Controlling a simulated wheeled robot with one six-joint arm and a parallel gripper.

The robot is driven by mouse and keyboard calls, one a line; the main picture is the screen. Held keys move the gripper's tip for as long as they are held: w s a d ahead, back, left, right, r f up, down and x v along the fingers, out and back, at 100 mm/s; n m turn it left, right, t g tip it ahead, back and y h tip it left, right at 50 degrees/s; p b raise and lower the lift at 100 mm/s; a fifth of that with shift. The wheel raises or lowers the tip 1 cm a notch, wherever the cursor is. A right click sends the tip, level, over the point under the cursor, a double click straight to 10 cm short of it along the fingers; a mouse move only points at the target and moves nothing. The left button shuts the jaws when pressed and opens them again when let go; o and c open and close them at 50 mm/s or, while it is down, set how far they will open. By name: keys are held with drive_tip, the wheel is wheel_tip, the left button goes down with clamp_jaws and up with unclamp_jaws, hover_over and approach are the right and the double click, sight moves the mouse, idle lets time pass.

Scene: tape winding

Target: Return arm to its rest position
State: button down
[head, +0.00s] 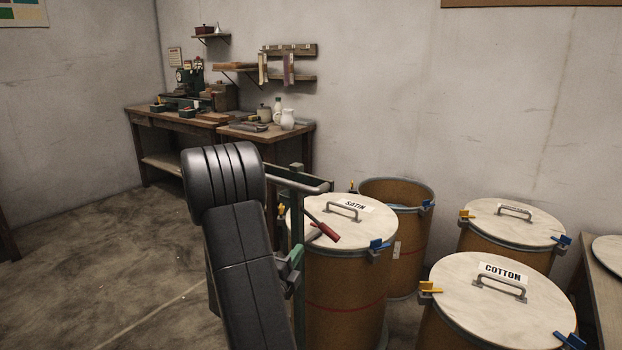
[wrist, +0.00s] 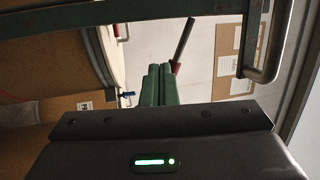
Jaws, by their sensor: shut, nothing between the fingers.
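My gripper (wrist: 159,72) shows in the wrist view as two green fingers side by side, shut with nothing between them. A lever with a red grip (head: 323,231) juts out in front of the satin drum (head: 345,275). In the wrist view the lever's dark rod (wrist: 184,40) shows just past my fingertips; I cannot tell whether they touch. In the head view my dark arm rises in the foreground and hides part of the space behind it. A green piece shows at the arm's right side there; I cannot tell whether it is my gripper.
A metal frame with a bar handle (head: 318,187) stands close beside my arm; its bar (wrist: 266,60) is also near in the wrist view. An open drum (head: 403,255), the cotton drum (head: 470,320) and another lidded drum (head: 515,228) crowd the right. The floor (head: 90,270) at left is clear.

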drive_tip(key=x, duration=1.3)
drive_tip(key=shift+w+d, duration=0.15)
drive_tip(key=shift+w, duration=0.25)
drive_tip(key=shift+s+r, duration=0.1)
drive_tip(key=shift+f+b, duration=0.2)
drive_tip(key=shift+b, duration=0.1)
